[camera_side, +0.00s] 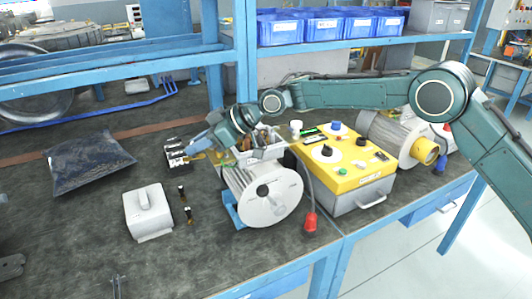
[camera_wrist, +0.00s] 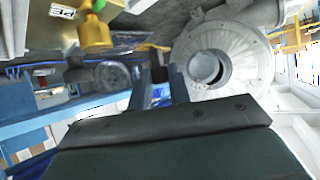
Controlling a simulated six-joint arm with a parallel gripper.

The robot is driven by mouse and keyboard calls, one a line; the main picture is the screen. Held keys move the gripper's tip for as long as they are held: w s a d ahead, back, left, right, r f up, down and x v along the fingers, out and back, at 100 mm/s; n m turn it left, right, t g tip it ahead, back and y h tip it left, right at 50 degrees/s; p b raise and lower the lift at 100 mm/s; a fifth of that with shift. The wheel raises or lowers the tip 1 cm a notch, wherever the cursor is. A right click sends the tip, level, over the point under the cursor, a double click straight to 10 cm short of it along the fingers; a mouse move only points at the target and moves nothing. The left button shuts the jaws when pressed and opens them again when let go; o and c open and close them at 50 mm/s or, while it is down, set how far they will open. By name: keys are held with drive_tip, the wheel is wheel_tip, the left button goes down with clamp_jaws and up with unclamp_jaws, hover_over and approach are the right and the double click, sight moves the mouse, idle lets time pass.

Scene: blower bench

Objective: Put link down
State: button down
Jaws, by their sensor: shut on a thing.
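My gripper (camera_side: 204,143) is above the bench, just left of the open box on top of the grey blower (camera_side: 275,198). Its two blue-grey fingers also show in the wrist view (camera_wrist: 160,75). The jaws are shut on a small brass-coloured piece, which I take to be the link (camera_wrist: 152,47); it lies across the fingertips. In the side view it is too small to make out clearly. A small black-and-white block (camera_side: 177,154) is just left of the fingers. I cannot tell whether the link touches anything.
A yellow-topped control box (camera_side: 345,160) stands right of the blower, with a motor (camera_side: 390,138) behind it. A light grey cover (camera_side: 148,211) and two small dark parts (camera_side: 182,193) lie at front left. A dark bag (camera_side: 88,160) lies farther left. Blue bins (camera_side: 325,27) stand on the shelf.

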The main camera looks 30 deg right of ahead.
drive_tip(key=s+a+f, duration=0.5)
drive_tip(key=s+a, duration=0.2)
drive_tip(key=s, duration=0.1)
drive_tip(key=shift+s+a, duration=0.25)
drive_tip(key=shift+f, duration=0.15)
wheel_tip(320, 180, down, 20)
drive_tip(key=shift+r, duration=0.15)
idle(0.6)
drive_tip(key=shift+f, duration=0.35)
drive_tip(key=c, duration=1.3)
unclamp_jaws()
drive_tip(key=shift+r, duration=0.4)
drive_tip(key=v, duration=1.2)
